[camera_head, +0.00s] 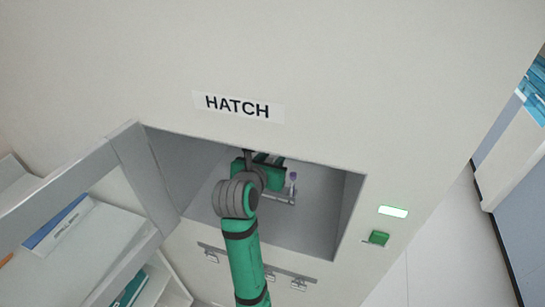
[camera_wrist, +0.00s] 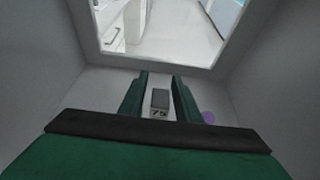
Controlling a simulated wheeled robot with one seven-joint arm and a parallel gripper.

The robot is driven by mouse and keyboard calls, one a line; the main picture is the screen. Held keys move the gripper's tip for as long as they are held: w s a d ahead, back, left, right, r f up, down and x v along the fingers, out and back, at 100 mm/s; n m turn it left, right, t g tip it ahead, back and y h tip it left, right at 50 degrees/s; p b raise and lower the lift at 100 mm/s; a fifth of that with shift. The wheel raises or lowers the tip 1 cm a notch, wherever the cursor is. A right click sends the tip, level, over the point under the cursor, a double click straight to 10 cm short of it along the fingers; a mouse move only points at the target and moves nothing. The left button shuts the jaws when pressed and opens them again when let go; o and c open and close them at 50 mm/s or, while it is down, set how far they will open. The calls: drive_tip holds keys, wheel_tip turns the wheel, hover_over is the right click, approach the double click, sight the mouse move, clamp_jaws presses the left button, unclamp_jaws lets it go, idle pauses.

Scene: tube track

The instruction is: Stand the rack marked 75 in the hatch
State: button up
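The hatch (camera_head: 325,215) is a grey recess in a pale wall, under a sign reading HATCH. My green arm reaches into it, and my gripper (camera_head: 264,164) is inside. In the wrist view, a grey block marked 75, part of the rack (camera_wrist: 160,101), sits between the two dark green fingers of my gripper (camera_wrist: 160,82). Narrow gaps show on both sides of the block, so the gripper looks open around it. A purple-capped tube (camera_head: 293,177) stands upright at the rack, just right of my gripper; its cap shows in the wrist view (camera_wrist: 208,117). Most of the rack is hidden.
A grey door (camera_head: 75,185) stands open at the left of the hatch. A green button (camera_head: 378,238) and a lit green indicator (camera_head: 393,211) are on the wall at right. Hooks (camera_head: 298,285) hang below the opening. The hatch's far side opens onto a bright room (camera_wrist: 165,35).

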drive_tip(key=shift+r, duration=0.15)
drive_tip(key=shift+s+r, duration=0.15)
drive_tip(key=v, duration=1.1)
drive_tip(key=shift+s, duration=0.35)
drive_tip(key=shift+a, duration=0.1)
